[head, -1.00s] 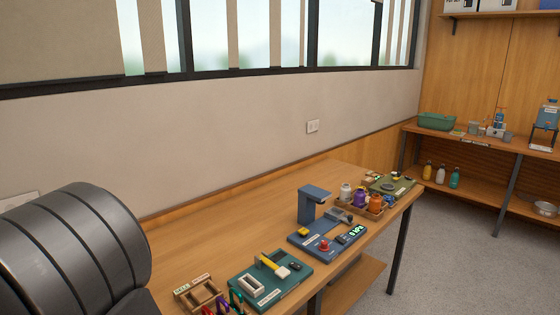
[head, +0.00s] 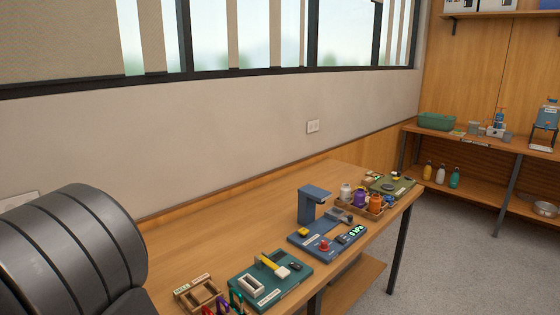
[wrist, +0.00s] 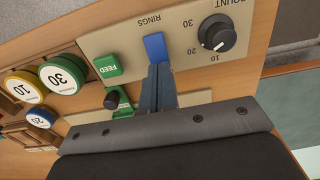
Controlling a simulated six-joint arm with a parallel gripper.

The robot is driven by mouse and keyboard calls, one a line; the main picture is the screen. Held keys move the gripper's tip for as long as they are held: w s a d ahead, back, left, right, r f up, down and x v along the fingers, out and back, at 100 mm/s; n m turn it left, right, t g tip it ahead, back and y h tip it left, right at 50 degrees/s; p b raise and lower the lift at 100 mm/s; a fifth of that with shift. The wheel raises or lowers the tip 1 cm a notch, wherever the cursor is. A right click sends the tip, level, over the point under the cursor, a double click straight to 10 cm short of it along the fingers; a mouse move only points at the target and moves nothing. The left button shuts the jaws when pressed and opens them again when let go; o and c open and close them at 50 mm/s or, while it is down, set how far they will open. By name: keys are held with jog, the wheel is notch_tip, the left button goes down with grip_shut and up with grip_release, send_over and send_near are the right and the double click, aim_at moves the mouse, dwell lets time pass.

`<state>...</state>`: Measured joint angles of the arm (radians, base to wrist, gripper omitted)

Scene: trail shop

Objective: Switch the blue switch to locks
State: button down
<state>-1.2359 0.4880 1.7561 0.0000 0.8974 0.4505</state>
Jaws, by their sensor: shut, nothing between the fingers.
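The blue switch (wrist: 155,46) is on a beige panel (wrist: 118,40) in the wrist view, just below the upside-down label RINGS (wrist: 147,20). My gripper (wrist: 158,68) is shut and empty. Its fingertips are right at the switch's lower edge in the picture; I cannot tell whether they touch it. The gripper covers the panel on the side away from RINGS, and no LOCKS label is visible. The switch and gripper do not show in the head view.
A black COUNT dial (wrist: 217,33) is right of the switch. A green FEED button (wrist: 107,66) and a black-knobbed lever (wrist: 112,101) are to the left. The head view shows a wooden bench (head: 230,225) with several devices.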

jog(key=shift+f, duration=0.65)
jog(key=shift+r, duration=3.55)
jog(key=shift+f, duration=0.15)
notch_tip(320, 180, down, 7)
jog(key=shift+r, duration=0.1)
jog(key=shift+r, duration=0.1)
